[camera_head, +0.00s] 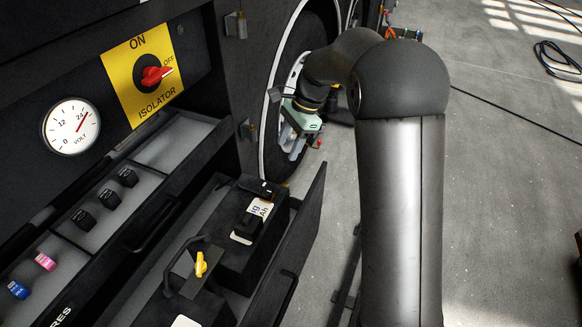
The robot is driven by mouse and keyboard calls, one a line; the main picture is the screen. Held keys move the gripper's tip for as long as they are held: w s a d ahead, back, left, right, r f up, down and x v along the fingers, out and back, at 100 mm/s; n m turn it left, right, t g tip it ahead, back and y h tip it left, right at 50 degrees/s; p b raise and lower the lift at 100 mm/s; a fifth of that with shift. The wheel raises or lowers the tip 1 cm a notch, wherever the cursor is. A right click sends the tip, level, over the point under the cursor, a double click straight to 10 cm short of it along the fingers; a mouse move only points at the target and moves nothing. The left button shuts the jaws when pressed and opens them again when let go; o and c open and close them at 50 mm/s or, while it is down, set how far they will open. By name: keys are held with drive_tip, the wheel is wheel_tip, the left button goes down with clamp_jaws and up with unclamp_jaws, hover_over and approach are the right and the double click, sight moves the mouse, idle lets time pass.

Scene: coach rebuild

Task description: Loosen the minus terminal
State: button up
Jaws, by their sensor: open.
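An open battery drawer (306,222) stands out from the dark coach side. Inside it sits a black battery with a white label (262,208); a black terminal fitting (257,188) is at its far end. Nearer, a yellow wing-shaped knob (201,264) stands on a dark block, with a black cable curving beside it. I cannot read a minus mark on either fitting, so I cannot tell which is the minus terminal. My gripper (292,150) is open and empty, beyond the drawer in front of the wheel, apart from the battery.
The red isolator knob (156,75) on its yellow plate points right towards OFF. The voltmeter (71,126) needle points near 24. A shallow tray (175,140) left of the drawer holds black, pink and blue small parts. A wheel (303,50) stands behind my gripper. Floor to the right is mostly clear.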

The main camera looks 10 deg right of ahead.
sight(268, 190)
drive_tip(key=shift+m, duration=0.5)
drive_tip(key=x, duration=0.5)
drive_tip(key=w+x, duration=0.1)
drive_tip(key=x, duration=0.5)
drive_tip(key=w+p+x, duration=0.1)
drive_tip(key=x, duration=0.5)
drive_tip(key=shift+f, duration=0.3)
drive_tip(key=c, duration=1)
